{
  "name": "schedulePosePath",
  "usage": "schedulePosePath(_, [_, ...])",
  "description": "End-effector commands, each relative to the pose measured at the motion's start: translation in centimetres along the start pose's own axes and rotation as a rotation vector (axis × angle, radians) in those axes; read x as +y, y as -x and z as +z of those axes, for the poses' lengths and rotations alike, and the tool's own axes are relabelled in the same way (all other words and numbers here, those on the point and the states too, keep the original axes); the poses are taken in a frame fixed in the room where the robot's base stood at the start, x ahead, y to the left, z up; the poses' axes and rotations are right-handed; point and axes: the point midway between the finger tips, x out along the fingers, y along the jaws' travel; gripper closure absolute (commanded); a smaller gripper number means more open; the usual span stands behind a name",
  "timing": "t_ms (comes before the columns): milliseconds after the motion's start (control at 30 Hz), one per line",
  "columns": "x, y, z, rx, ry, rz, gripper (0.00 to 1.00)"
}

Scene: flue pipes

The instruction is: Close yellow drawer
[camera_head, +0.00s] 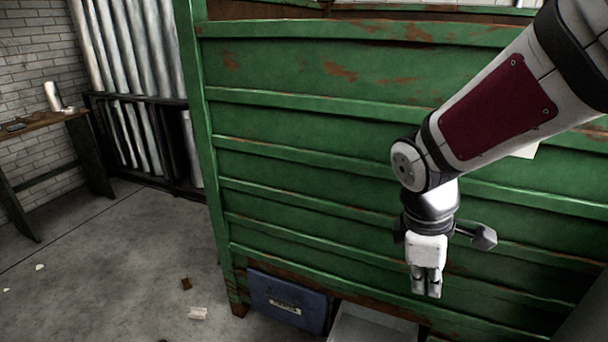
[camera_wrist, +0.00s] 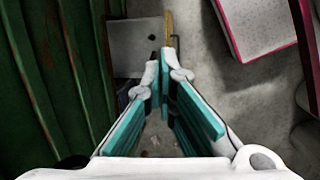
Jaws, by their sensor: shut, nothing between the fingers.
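In the wrist view, a yellow strip (camera_wrist: 168,30) shows at the top, along the right edge of an open drawer with a pale grey inside (camera_wrist: 133,38). The strip looks like the top edge of the yellow drawer's front. In the head view, the same pale open drawer (camera_head: 372,327) sticks out at the bottom, cut off by the picture edge; its front is hidden. My gripper (camera_head: 426,294) points down with its fingers together and empty. In the wrist view, its teal-padded fingers (camera_wrist: 165,78) lie just below the yellow strip. I cannot tell whether they touch it.
A large rusty green metal cabinet (camera_head: 300,150) stands behind my gripper. A blue drawer front (camera_head: 287,298) with a label sits low on it, left of the open drawer. Small debris (camera_head: 198,313) lies on the concrete floor. A wooden bench (camera_head: 40,122) is at far left.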

Motion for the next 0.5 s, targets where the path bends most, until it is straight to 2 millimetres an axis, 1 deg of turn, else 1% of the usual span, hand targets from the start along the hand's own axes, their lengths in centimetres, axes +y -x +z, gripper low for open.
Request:
schedulePosePath(33, [0.6,-2.7,-1.2,-0.012,0.084,-0.027,1.0])
schedulePosePath(167, [1.7,-8.1,-3.6,-0.021,0.323,-0.079,1.0])
schedulePosePath(200, [1.9,-9.7,-4.4,-0.018,0.396,-0.096,1.0])
schedulePosePath(233, [2.1,-11.0,-5.0,-0.013,0.45,-0.108,1.0])
schedulePosePath(267, [2.1,-12.3,-5.6,-0.007,0.504,-0.121,1.0])
schedulePosePath(300, [2.2,-14.1,-6.4,0.002,0.577,-0.139,1.0])
schedulePosePath(367, [2.2,-16.7,-7.6,0.023,0.684,-0.164,1.0])
schedulePosePath(400, [2.0,-18.4,-8.5,0.04,0.754,-0.18,1.0])
schedulePosePath(467, [1.8,-21.1,-9.8,0.07,0.858,-0.202,1.0])
schedulePosePath(500, [1.5,-22.8,-10.6,0.094,0.927,-0.216,1.0])
